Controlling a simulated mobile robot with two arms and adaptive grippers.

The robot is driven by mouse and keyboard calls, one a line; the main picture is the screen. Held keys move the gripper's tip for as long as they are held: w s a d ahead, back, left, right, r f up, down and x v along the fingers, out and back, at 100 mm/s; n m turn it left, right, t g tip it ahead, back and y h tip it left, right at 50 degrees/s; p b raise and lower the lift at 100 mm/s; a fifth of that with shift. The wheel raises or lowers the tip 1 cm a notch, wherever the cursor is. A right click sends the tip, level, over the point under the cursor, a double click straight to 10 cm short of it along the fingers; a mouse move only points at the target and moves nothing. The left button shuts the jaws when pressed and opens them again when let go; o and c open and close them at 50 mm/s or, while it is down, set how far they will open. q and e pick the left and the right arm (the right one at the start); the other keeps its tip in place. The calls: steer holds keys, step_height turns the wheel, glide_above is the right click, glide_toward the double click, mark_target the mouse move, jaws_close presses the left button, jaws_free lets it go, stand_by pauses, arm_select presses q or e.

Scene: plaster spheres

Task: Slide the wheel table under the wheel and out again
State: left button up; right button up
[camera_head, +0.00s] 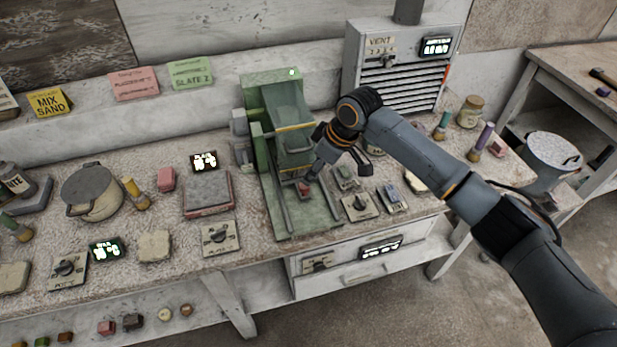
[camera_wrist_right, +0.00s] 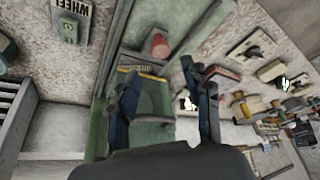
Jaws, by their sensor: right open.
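The green wheel machine (camera_head: 277,128) stands on the bench in the middle of the head view. A flat green bed (camera_head: 300,222) with rails runs from it toward the bench front. A red knob (camera_head: 304,188) sits low on this bed; it also shows in the wrist view (camera_wrist_right: 160,45). I cannot clearly tell the wheel table from the bed. The wheel is not clearly visible under the green housing. My right gripper (camera_head: 325,172) is open above the bed near the knob. In the wrist view its fingers (camera_wrist_right: 168,98) are apart and empty, with the knob beyond them.
Switch plates (camera_head: 360,206) lie right of the bed. A grey slab (camera_head: 207,193) and a lidded pot (camera_head: 90,190) stand to its left. The vent box (camera_head: 402,70) rises behind my right arm. Drawers sit below the bench edge.

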steer(key=v, duration=0.5)
arm_select(q)
steer(key=shift+c, duration=0.4)
